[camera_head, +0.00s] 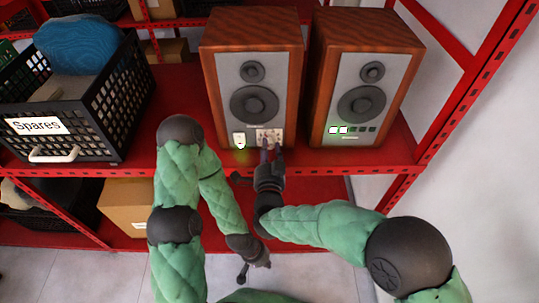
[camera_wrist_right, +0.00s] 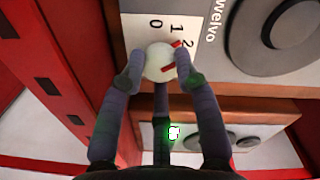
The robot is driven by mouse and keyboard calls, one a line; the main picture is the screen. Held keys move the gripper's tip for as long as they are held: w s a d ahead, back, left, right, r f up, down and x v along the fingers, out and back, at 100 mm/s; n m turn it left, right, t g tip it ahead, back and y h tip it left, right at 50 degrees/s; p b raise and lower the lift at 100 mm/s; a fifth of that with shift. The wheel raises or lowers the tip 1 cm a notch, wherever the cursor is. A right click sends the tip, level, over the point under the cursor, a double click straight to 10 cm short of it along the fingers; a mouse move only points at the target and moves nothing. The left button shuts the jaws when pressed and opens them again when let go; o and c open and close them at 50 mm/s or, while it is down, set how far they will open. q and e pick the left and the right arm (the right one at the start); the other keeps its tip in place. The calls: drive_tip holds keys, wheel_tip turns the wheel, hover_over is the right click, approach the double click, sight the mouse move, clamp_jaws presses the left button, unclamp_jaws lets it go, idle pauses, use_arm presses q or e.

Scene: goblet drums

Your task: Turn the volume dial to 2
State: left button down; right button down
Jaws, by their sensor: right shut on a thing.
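The volume dial (camera_wrist_right: 158,62) is a round white knob on a white plate (camera_wrist_right: 142,28) marked 0, 1 and 2. One red mark is on the dial's face and another by its edge, close to the 1 and 2; I cannot tell exactly which number it points to. In the head view the dial is hidden behind my right gripper (camera_head: 270,146), at the lower front of the left speaker (camera_head: 252,82). In the wrist view my right gripper (camera_wrist_right: 158,66) is shut on the dial, one finger on each side. My left gripper (camera_head: 243,272) hangs low, away from the speakers; its jaws are unclear.
A second speaker (camera_head: 365,78) stands to the right on the same red shelf (camera_head: 180,92). A black crate labelled Spares (camera_head: 112,133) stands at the left. A cardboard box (camera_head: 127,205) sits below.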

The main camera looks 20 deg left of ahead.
drive_tip(key=shift+f+m+b, duration=0.1)
drive_tip(key=shift+m+b, duration=1.05)
drive_tip(key=shift+m, duration=0.15)
drive_tip(key=c, duration=0.9)
unclamp_jaws()
drive_tip(key=v, duration=1.2)
drive_tip(key=shift+w+d, duration=0.1)
